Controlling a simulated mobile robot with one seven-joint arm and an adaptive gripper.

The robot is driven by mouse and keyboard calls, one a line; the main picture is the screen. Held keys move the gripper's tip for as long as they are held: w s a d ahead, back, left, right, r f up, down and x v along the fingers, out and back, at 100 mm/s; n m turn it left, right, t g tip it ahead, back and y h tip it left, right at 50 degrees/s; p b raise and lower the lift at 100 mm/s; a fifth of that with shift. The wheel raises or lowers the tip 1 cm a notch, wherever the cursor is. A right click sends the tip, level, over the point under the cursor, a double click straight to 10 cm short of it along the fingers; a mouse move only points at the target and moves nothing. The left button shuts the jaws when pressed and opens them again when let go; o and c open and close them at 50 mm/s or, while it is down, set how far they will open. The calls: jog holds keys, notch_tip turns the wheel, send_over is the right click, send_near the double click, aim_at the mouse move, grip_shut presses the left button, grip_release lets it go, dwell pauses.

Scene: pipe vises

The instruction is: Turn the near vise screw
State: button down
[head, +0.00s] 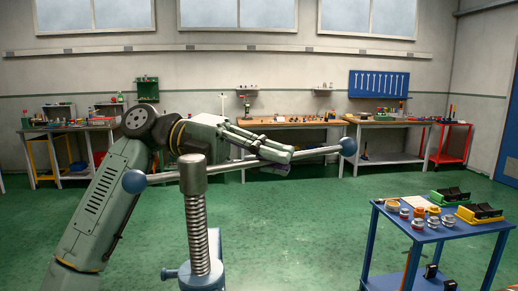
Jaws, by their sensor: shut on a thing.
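The near vise screw (197,225) stands upright in the head view, a grey threaded rod with a dark cylindrical head (192,175) on top. A long grey handle bar (316,154) passes across at the head, with a blue-grey ball at each end. The left ball (134,181) is close to my arm and the right ball (348,146) is out over open floor. My gripper (272,160) is shut on the bar, to the right of the screw head. The blue vise body (172,273) shows at the bottom; its lower part is out of frame.
A blue cart (388,222) at the right holds several fittings and green and yellow tools. Workbenches (290,124) line the back wall, with a blue tool board (379,85) above. The green floor between is clear.

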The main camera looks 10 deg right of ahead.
jog(key=shift+s+d+r+m+g+y, duration=0.1)
jog(key=shift+s+r+m+g+y, duration=0.15)
jog(key=shift+s+m+g+y, duration=0.75)
jog(key=shift+s+d+r+m+g+y, duration=0.1)
jog(key=shift+s+r+m+g+y, duration=0.1)
jog(key=shift+s+m+g+y, duration=0.7)
jog(key=shift+s+g, duration=0.2)
jog(key=shift+g, duration=0.1)
jog(key=c, duration=1.7)
grip_release()
jog(key=shift+s+f, duration=0.1)
jog(key=shift+s, duration=0.05)
jog(key=shift+o, duration=0.2)
jog(key=f+v, duration=0.1)
jog(key=v, duration=0.6)
jog(key=shift+a+r, duration=0.25)
jog(key=shift+r, duration=0.2)
